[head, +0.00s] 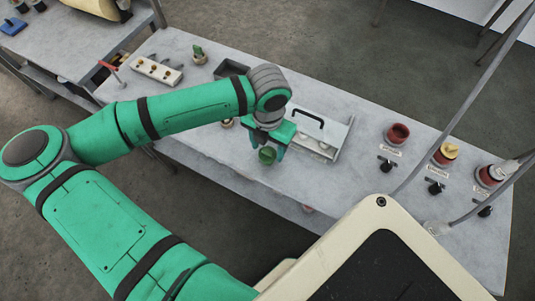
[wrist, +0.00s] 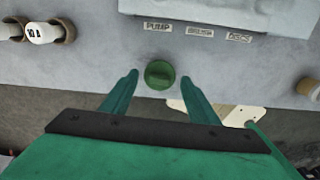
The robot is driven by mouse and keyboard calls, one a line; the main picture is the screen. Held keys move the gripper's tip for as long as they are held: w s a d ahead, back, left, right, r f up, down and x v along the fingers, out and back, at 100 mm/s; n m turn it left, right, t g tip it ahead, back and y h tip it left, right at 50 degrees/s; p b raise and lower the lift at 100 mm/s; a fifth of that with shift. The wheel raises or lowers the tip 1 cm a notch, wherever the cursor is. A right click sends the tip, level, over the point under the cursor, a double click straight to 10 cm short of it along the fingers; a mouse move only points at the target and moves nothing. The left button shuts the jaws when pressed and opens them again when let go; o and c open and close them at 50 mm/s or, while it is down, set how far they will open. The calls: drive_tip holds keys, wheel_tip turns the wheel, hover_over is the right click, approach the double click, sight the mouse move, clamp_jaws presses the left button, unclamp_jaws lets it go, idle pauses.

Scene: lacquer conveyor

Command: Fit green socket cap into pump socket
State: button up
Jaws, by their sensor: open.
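The round green cap (head: 267,155), with a raised bar across its top, is at the front part of the table, below my gripper (head: 268,146). In the wrist view the cap (wrist: 160,74) is between my two open fingertips (wrist: 160,78), with a visible gap on each side. A label reading PUMP (wrist: 157,27) is just beyond the cap. No open pump socket is visible; whether one is under the cap I cannot tell.
Labels BRUSH (wrist: 200,32) and DECS (wrist: 239,38) stand beside PUMP, before a pale tray-like unit (head: 336,130) with a dark handle. A white cartridge (wrist: 42,33) in a brown holder is at left. Red pots (head: 398,134) stand at right. The table's front edge is close.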

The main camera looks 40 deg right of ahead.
sight(268, 151)
drive_tip(key=shift+f, duration=1.8)
drive_tip(key=c, duration=0.9)
drive_tip(key=shift+o, duration=0.2)
drive_tip(key=shift+r, duration=0.1)
